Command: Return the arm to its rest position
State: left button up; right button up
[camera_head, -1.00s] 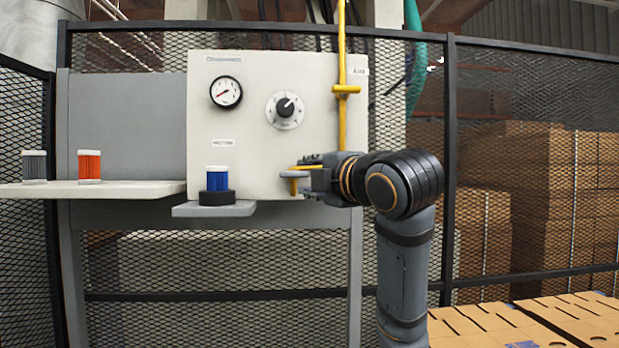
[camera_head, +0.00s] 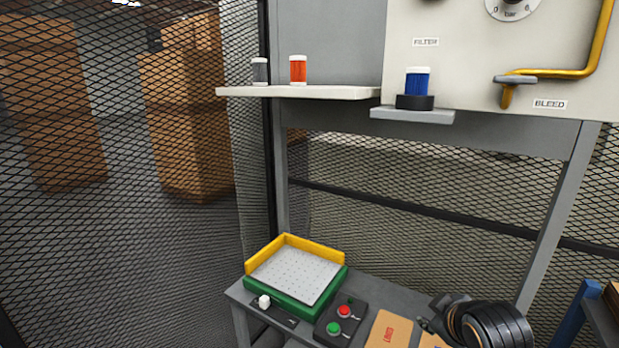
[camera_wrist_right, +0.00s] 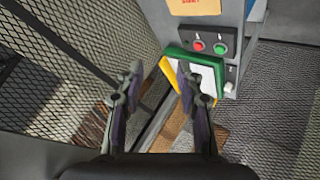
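My right arm shows at the lower right of the head view, with its gripper (camera_head: 447,303) low, just right of the flat brown cards and well below the panel. In the right wrist view the two fingers of the right gripper (camera_wrist_right: 158,82) stand apart with nothing between them. Beyond them are the green and yellow tray and the button box. In the head view the bleed valve handle (camera_head: 514,79) is at the upper right, clear of the gripper. My left gripper is in neither view.
A blue filter (camera_head: 417,82) stands in a black ring on the small ledge. Grey (camera_head: 260,70) and orange (camera_head: 298,70) cartridges stand on the white shelf (camera_head: 340,93). Below are a green-and-yellow tray (camera_head: 300,275) and a button box (camera_head: 341,320). Mesh fencing (camera_head: 130,220) borders the left.

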jog(key=s+a+f+m+g, duration=0.2)
jog(key=s+f+m+g, duration=0.45)
jog(key=s+f, duration=1.45)
jog(key=s+d+f, duration=0.1)
jog(key=s+f, duration=0.1)
jog(key=f, duration=1.2)
jog(key=s+d+f, duration=0.1)
jog(key=d+f, duration=0.1)
jog(key=f, duration=1.2)
jog(key=s+f+m+g, duration=0.1)
jog(key=s+f, duration=1.2)
jog(key=s, duration=0.4)
jog(key=shift+s+d+f+g, duration=0.25)
jog(key=shift+d+f+g, duration=0.1)
jog(key=shift+d+f, duration=0.05)
